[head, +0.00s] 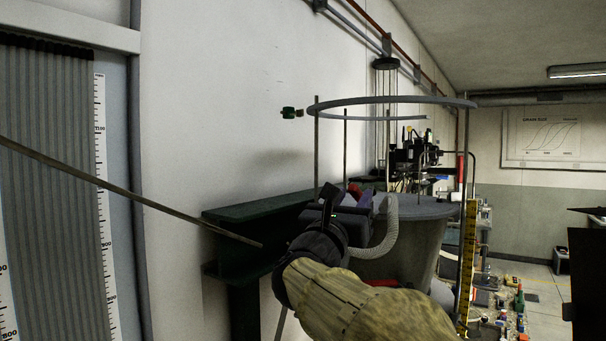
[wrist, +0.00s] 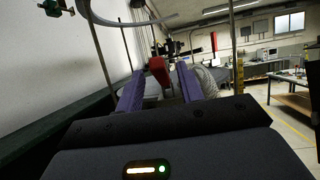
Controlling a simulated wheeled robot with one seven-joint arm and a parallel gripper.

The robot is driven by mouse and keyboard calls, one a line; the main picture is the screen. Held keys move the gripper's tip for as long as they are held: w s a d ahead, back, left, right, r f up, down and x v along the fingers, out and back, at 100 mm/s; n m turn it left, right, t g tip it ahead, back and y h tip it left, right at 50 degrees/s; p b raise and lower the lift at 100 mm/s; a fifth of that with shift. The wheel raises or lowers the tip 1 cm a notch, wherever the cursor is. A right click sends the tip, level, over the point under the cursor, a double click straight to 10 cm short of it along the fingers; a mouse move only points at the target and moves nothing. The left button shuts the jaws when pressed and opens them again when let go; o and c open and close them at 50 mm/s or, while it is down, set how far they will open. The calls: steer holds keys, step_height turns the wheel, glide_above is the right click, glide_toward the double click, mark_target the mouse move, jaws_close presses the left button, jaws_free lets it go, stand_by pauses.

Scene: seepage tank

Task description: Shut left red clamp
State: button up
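A red clamp handle (wrist: 157,70) stands between my gripper's two purple fingers in the wrist view. A small red part (head: 354,188) also shows at my gripper in the head view. My gripper (wrist: 160,90) is open, with a gap visible on each side of the red handle. In the head view my gripper (head: 358,196) is at the near left side of the round grey tank (head: 425,208). The clamp's lower part and whatever it grips are hidden behind my gripper. Another red piece (head: 380,283) shows low behind my arm, partly hidden.
A dark green beam (head: 260,208) runs along the wall at left. Thin rods and a grey ring (head: 390,101) rise around the tank. A pale corrugated hose (head: 384,235) curves beside my gripper. A green fitting (head: 289,113) is near the wall. A yellow ruler (head: 468,250) stands at right.

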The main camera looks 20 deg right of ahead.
mark_target(359, 188)
steer(key=p+x, duration=0.2)
steer(key=x, duration=0.2)
steer(key=shift+w+d+r, duration=0.1)
steer(key=shift+w+d, duration=0.15)
steer(key=shift+c, duration=0.5)
jaws_close()
